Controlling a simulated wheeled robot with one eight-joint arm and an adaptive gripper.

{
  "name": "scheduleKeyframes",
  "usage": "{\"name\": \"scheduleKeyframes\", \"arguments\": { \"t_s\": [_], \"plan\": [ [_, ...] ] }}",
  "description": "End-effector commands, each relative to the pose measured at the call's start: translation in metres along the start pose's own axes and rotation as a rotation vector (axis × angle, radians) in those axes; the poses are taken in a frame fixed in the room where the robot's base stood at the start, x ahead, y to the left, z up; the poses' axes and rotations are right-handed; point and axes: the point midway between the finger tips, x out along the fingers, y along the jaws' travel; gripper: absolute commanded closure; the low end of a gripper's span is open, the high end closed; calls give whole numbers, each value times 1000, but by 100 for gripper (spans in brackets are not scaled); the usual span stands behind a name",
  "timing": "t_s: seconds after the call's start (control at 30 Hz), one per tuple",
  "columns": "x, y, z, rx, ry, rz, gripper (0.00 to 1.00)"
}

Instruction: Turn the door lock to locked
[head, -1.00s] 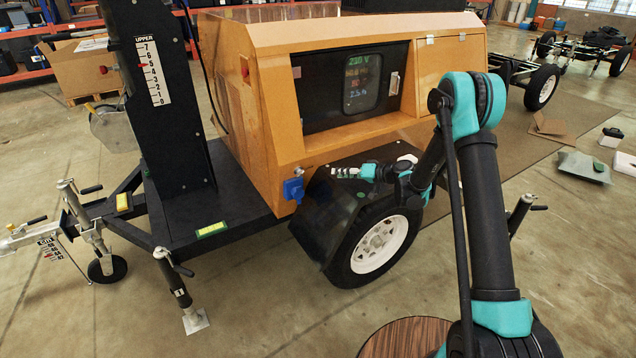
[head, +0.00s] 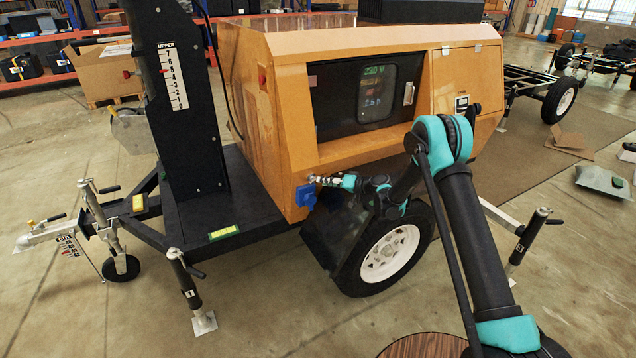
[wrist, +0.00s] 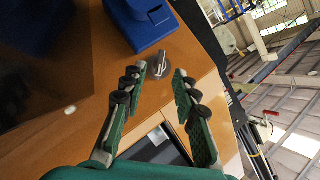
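A small silver lever on a round base (wrist: 162,68), which looks like the door lock, sits on the orange panel beside the blue socket box (wrist: 138,24) in the wrist view. My gripper (wrist: 160,74) is open, with its two fingers apart and the lever showing between and just beyond the fingertips. I cannot tell whether they touch it. In the head view my gripper (head: 322,181) is at the orange housing's lower left corner, next to the blue socket box (head: 305,196); the lever is too small to make out there.
The orange generator housing (head: 285,150) has a dark door (head: 330,95) with a lit display window and a silver handle (head: 408,93). The black fender (head: 335,235) and wheel (head: 388,255) lie below my arm. A black mast (head: 178,90) stands at left.

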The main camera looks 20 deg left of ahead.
Motion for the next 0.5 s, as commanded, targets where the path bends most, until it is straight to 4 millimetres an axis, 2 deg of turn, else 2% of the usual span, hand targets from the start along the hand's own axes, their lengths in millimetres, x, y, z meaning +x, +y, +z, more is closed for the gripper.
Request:
{"name": "scheduleKeyframes", "arguments": {
  "t_s": [0.1,0.2,0.5],
  "plan": [
    [20,0,0,0,0,-1,71],
    [31,0,0,1,0,-1,71],
    [42,0,0,1,1,0,71]
  ]
}}
